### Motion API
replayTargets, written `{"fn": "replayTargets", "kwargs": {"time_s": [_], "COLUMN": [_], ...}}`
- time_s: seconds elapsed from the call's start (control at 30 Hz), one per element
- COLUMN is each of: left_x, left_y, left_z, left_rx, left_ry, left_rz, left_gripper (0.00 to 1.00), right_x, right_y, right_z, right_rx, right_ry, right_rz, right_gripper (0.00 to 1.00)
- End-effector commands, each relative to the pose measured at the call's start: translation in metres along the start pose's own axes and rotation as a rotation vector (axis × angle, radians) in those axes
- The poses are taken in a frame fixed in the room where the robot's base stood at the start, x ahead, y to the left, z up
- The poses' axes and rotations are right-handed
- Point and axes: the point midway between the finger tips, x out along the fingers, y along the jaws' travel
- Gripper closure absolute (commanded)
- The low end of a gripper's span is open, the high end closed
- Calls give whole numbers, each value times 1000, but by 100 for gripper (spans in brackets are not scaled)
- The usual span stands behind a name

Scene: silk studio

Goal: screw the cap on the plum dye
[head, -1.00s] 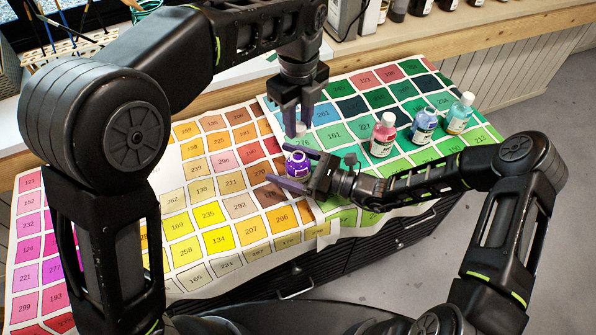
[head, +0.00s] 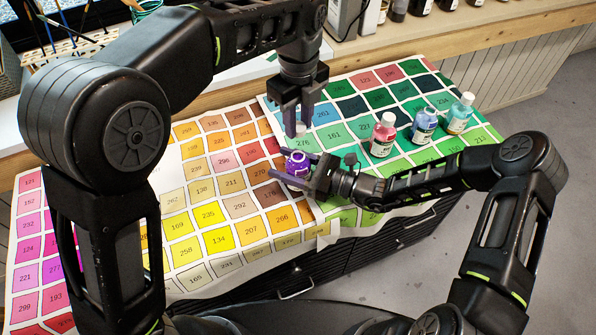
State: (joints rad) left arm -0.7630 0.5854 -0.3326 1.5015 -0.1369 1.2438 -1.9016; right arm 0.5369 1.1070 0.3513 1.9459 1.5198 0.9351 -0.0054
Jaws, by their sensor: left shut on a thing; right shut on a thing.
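The plum dye (head: 298,164) is a small purple bottle standing on the colour chart near the middle of the head view. My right gripper (head: 292,169) comes in from the right, low and level, and is shut on the bottle with a finger on either side. My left gripper (head: 295,130) points straight down above the bottle and is shut on a small pale cap (head: 301,130). The cap is mostly hidden by the fingers.
Brushes in a rack (head: 68,47) stand at the back left. The chart's left part is clear.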

Motion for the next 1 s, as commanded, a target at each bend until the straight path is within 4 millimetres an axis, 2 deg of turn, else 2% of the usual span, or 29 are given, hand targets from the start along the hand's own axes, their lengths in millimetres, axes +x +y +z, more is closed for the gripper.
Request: {"fn": "replayTargets", "kwargs": {"time_s": [0.03,0.17,0.47,0.57,0.8,1.0], "left_x": [0,0,1,8,42,50], "left_y": [0,0,0,0,1,0], "left_z": [0,0,0,0,0,0], "left_rx": [0,0,0,0,-1,0], "left_ry": [0,0,0,0,1,0], "left_rz": [0,0,0,2,4,1], "left_gripper": [100,100,100,100,100,100], "right_x": [0,0,0,0,0,0], "right_y": [0,0,0,0,0,0], "right_z": [0,0,0,0,0,0], "right_rx": [0,0,0,0,0,0], "right_ry": [0,0,0,0,0,0], "right_rz": [0,0,0,0,0,0], "right_gripper": [89,100,100,100,100,100]}}
